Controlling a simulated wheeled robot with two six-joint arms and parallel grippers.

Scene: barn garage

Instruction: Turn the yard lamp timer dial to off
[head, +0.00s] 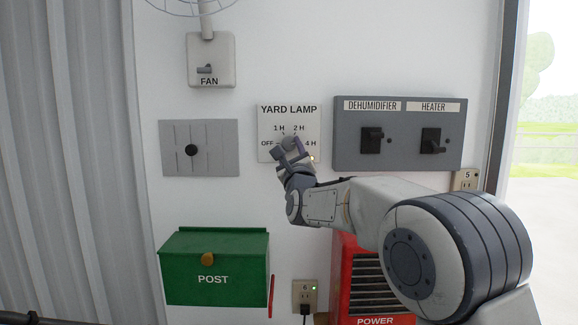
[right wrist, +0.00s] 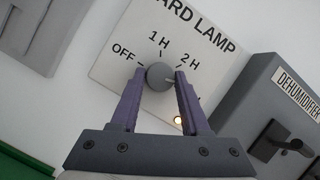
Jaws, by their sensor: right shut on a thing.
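The yard lamp panel (head: 265,121) is a cream plate on the wall, marked OFF, 1 H, 2 H and 4 H around its dial. The round grey dial (right wrist: 158,75) shows in the right wrist view between the purple fingers. A pale mark is on its right side, away from OFF; its exact setting is unclear. My right gripper (right wrist: 158,90) is shut on the dial, one finger on each side. The right gripper (head: 290,150) partly covers the dial in the head view. A small light (right wrist: 177,120) glows on the panel. My left gripper is out of view.
A grey box with dehumidifier and heater switches (head: 399,104) is close on the right. A slotted grey plate (head: 222,158) is left, and the fan switch (head: 211,60) above left. The green post box (head: 214,266) and red power unit (head: 350,265) are below.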

